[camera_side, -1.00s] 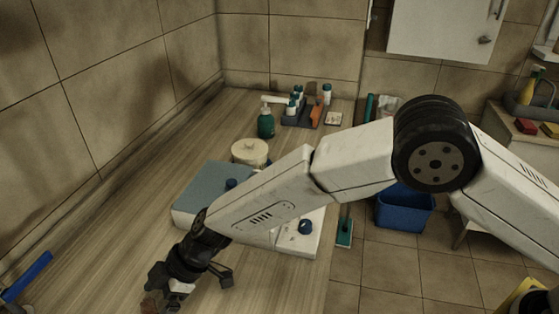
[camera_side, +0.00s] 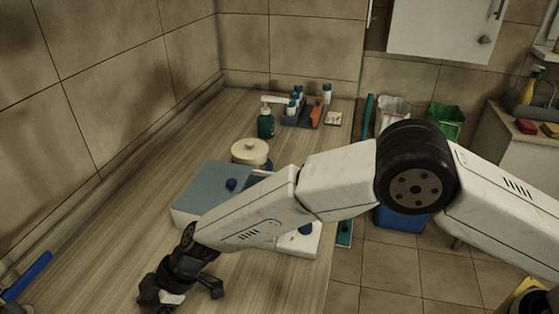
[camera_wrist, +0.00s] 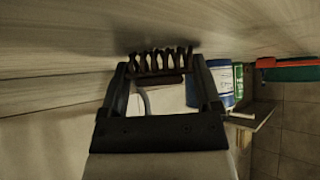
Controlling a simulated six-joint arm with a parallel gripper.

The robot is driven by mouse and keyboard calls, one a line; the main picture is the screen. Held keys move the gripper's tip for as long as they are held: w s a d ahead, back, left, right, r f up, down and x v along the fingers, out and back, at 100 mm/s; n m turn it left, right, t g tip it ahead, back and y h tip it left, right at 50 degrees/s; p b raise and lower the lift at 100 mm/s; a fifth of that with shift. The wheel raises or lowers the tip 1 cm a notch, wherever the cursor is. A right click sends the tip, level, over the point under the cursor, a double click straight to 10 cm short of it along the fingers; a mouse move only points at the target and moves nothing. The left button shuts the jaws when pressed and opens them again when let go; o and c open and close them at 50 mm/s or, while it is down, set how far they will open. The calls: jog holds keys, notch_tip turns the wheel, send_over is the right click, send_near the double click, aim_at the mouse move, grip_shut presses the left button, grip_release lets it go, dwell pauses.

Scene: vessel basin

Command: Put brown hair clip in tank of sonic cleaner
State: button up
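The brown hair clip (camera_wrist: 160,62) shows in the wrist view as a row of curved dark teeth, low over or on the wood counter, between my fingertips. My gripper (camera_wrist: 160,75) has its fingers spread around it, one close to each end; firm contact is not clear. In the side view my gripper (camera_side: 182,292) is low at the counter's near end with its fingers apart, and the clip cannot be made out. The sonic cleaner (camera_side: 212,188) is a white box with a grey-blue lid and a blue knob, partly hidden by my arm. Its tank interior is not visible.
A cream lidded round pot (camera_side: 250,152) stands behind the cleaner. A green pump bottle (camera_side: 265,122) and a rack of small bottles (camera_side: 298,115) are farther back. A blue-handled tool (camera_side: 27,275) lies at the left. The counter left of the cleaner is clear.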

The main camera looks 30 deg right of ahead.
aim_at(148, 309)
jog(key=c, duration=0.7)
jog(key=shift+r, duration=0.15)
jog(key=shift+r, duration=1.4)
jog(key=shift+s+d+r, duration=0.15)
jog(key=shift+r, duration=0.15)
jog(key=s+d+r, duration=0.9)
jog(key=shift+s+d+r, duration=0.2)
jog(key=shift+s+d, duration=0.1)
